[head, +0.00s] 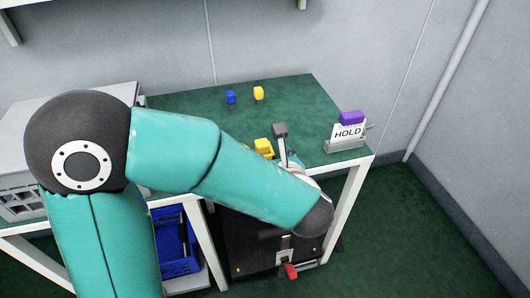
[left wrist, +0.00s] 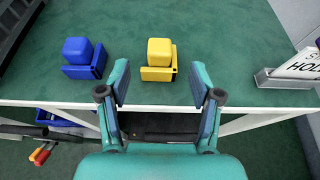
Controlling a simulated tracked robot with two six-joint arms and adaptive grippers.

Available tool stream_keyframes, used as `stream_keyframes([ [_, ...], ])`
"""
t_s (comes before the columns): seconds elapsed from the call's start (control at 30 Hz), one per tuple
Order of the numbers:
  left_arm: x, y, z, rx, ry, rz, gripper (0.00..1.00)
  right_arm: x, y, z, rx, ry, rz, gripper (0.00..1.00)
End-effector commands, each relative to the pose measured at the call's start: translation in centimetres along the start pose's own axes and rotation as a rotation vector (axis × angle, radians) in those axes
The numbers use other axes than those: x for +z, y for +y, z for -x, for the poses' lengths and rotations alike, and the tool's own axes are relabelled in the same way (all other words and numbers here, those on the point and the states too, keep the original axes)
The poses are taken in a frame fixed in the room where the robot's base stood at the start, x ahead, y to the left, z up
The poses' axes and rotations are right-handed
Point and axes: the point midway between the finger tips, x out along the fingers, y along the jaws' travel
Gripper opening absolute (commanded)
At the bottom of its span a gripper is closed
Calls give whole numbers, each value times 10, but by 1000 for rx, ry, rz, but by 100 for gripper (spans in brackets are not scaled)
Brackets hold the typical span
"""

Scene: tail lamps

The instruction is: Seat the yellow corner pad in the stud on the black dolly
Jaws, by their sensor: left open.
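A yellow block on a yellow base (left wrist: 158,55) stands on the green table, ahead of my left gripper (left wrist: 160,82). It also shows partly in the head view (head: 263,147), near the front edge beside my arm. The gripper is open and empty, its fingertips apart and short of the yellow piece. In the head view my forearm mostly hides the gripper. The black dolly (head: 255,245) is on the floor below the table's front edge, partly covered by my arm. A dark part of it shows between my fingers (left wrist: 165,125). I cannot make out its stud. My right gripper is not in view.
A blue block on a blue base (left wrist: 83,57) stands left of the yellow one. Small blue (head: 230,97) and yellow (head: 258,92) pieces stand farther back. A HOLD sign (head: 348,133) with a purple block is at right. A blue crate (head: 175,245) sits below.

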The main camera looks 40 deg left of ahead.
Motion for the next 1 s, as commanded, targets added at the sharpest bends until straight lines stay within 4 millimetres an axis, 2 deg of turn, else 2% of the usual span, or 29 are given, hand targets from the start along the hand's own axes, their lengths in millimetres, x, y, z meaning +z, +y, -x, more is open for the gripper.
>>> stream_keyframes([
  [0.1, -1, 0, -18, 3, 1, 0, 65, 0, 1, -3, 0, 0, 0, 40],
  [0.37, -1, 0, -34, 1, 1, 1, 65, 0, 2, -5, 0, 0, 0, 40],
  [0.63, -2, 1, -71, 1, 2, 0, 65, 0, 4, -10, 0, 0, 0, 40],
  [0.77, -1, 0, -78, -1, 2, 1, 65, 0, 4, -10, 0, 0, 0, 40],
  [0.97, -1, 0, -78, -3, 2, 0, 65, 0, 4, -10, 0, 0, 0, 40],
  [1.0, -1, 0, -78, -3, 2, 0, 60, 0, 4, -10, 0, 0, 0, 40],
])
